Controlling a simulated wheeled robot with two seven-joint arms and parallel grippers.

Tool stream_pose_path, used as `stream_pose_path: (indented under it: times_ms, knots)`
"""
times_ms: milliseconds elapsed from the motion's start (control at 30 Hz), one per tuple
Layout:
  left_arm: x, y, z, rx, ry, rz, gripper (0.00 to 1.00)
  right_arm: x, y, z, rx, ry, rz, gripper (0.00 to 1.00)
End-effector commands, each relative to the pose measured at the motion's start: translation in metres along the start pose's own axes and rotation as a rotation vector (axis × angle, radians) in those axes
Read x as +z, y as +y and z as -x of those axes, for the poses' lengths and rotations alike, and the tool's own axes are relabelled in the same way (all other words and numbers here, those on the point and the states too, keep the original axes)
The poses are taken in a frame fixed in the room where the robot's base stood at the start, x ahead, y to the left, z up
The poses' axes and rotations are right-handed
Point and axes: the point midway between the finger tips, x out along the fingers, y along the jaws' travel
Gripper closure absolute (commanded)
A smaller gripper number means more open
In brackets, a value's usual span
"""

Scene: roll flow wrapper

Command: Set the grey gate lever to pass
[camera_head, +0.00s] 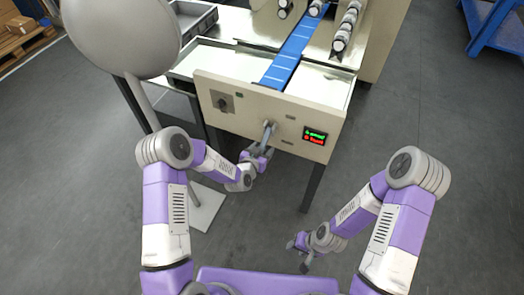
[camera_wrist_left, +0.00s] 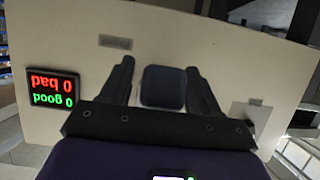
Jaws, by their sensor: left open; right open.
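The grey gate lever (camera_head: 267,133) sticks out from the front panel (camera_head: 235,118) of the beige machine, a little right of the panel's middle. In the left wrist view the dark end of the lever (camera_wrist_left: 163,88) shows between the two open fingers, with a gap on each side. The lever's setting is hard to tell from these views. My right gripper (camera_head: 298,254) is open and empty, low over the floor, well away from the machine.
A display (camera_head: 315,136) with green and red text sits right of the lever; in the wrist view it reads 0 good, 0 bad (camera_wrist_left: 53,88). A dark rotary switch (camera_head: 222,103) is at the panel's left. A blue belt (camera_head: 290,55) runs behind. A grey pole stands left.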

Motion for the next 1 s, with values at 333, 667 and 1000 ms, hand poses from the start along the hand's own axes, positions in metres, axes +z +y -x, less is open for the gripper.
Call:
stream_pose_path:
  times_ms: [333,667,1000]
  knots:
    - [0.0,0.0,0.0,0.0,0.0,0.0,0.6,0.0,0.0,0.0,0.0,0.0,0.0,0.57]
    - [0.0,0.0,0.0,0.0,-0.001,0.0,1.0,0.0,0.0,0.0,0.0,0.0,0.0,0.57]
    - [-0.006,0.0,0.005,0.0,-0.052,-0.001,1.0,0.001,-0.005,0.013,0.0,0.0,0.0,0.57]
